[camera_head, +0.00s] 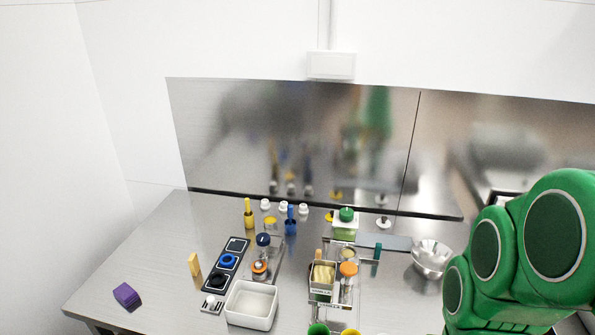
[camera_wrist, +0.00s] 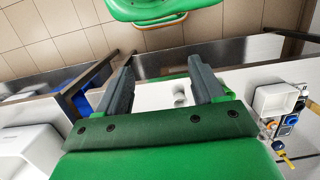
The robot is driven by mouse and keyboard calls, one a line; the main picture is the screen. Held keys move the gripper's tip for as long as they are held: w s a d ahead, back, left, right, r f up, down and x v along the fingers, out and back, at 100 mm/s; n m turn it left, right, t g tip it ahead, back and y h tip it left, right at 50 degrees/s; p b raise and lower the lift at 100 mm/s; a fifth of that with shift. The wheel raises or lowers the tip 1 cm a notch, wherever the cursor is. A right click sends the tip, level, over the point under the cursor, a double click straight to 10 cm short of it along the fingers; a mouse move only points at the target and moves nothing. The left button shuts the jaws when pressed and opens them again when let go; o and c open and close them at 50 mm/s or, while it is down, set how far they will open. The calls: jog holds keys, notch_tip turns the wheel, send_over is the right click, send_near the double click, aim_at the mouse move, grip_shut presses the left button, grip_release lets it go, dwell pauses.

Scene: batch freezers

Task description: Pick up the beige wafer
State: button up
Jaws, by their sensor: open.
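A beige upright piece (camera_head: 195,264) stands on the left part of the steel counter in the head view, and it looks like a wafer. My gripper is not visible in the head view.
A purple block (camera_head: 126,295) lies at the counter's left. A white tray (camera_head: 251,305), a dark panel with round cups (camera_head: 226,262) and several bottles stand right of the beige piece. A metal bowl (camera_head: 432,259) is at right. Bare counter (camera_head: 160,250) lies left of the piece.

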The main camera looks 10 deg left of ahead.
jog(key=w+a+m+g+y, duration=0.1)
jog(key=w+a+y, duration=0.2)
jog(key=w+a, duration=0.7)
jog(key=w+a+m+g+y, duration=0.1)
jog(key=w+a+m+y, duration=0.3)
jog(key=a, duration=1)
jog(key=m+y, duration=0.5)
jog(key=m, duration=0.1)
send_over(195, 260)
jog(key=s+d, duration=0.6)
jog(key=d, duration=0.5)
notch_tip(195, 260, down, 11)
jog(key=w+a+f+m+t, duration=0.1)
jog(key=w+a+f+m, duration=0.1)
jog(key=f, duration=0.1)
jog(key=w+a+f+m, duration=0.2)
jog(key=f, duration=0.2)
jog(key=w+a+f+m+t+y, duration=0.1)
jog(key=w+a+f, duration=0.1)
jog(key=f, duration=0.1)
jog(key=shift+a+f+m+t, duration=0.1)
jog(key=shift+f+m+t, duration=0.2)
jog(key=shift+f+m, duration=0.1)
jog(key=shift+x, duration=1.25)
jog(key=shift+w+x, duration=0.2)
jog(key=shift+x, duration=2.5)
